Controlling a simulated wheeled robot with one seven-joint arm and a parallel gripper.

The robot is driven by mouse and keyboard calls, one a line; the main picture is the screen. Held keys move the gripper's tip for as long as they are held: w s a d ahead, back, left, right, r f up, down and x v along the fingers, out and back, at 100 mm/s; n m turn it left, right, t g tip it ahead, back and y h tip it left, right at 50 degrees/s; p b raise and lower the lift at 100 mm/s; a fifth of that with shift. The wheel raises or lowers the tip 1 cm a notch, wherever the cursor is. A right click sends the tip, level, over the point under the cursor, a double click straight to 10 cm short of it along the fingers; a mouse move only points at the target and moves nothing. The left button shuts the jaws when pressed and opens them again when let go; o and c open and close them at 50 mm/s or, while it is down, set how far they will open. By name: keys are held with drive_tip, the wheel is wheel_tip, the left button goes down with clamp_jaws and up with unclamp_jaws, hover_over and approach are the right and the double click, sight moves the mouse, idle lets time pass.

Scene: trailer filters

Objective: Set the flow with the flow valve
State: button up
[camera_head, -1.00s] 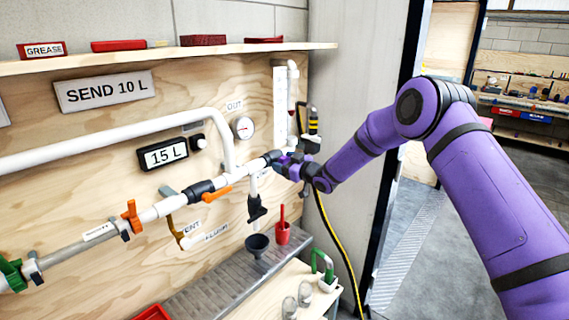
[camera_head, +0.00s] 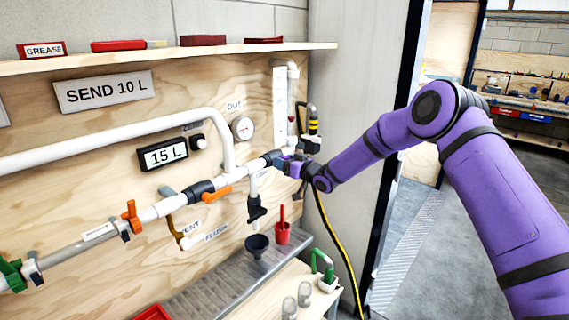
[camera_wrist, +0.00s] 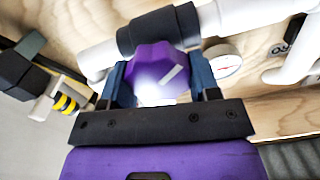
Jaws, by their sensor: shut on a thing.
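The flow valve shows as a faceted purple knob (camera_wrist: 160,68) with a pale pointer mark, on a black collar around the white pipe in the wrist view. My gripper (camera_wrist: 160,85) is shut on this knob, one blue-grey finger on each side. In the head view my gripper (camera_head: 292,167) is at the right end of the pipe run and mostly hides the knob. A display (camera_head: 162,154) reads 15 L. A sign (camera_head: 105,91) above it reads SEND 10 L.
An orange lever (camera_head: 216,195), an orange handle (camera_head: 132,215) and a green handle (camera_head: 12,274) sit on the same pipe. A round gauge (camera_head: 243,128) is above my gripper. A yellow-black hose hangs at right.

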drive_tip(key=shift+d+f+m, duration=0.1)
drive_tip(key=shift+m, duration=1)
drive_tip(key=o, duration=0.9)
drive_tip(key=v, duration=1)
drive_tip(key=shift+s+d, duration=0.25)
drive_tip(key=shift+d, duration=0.05)
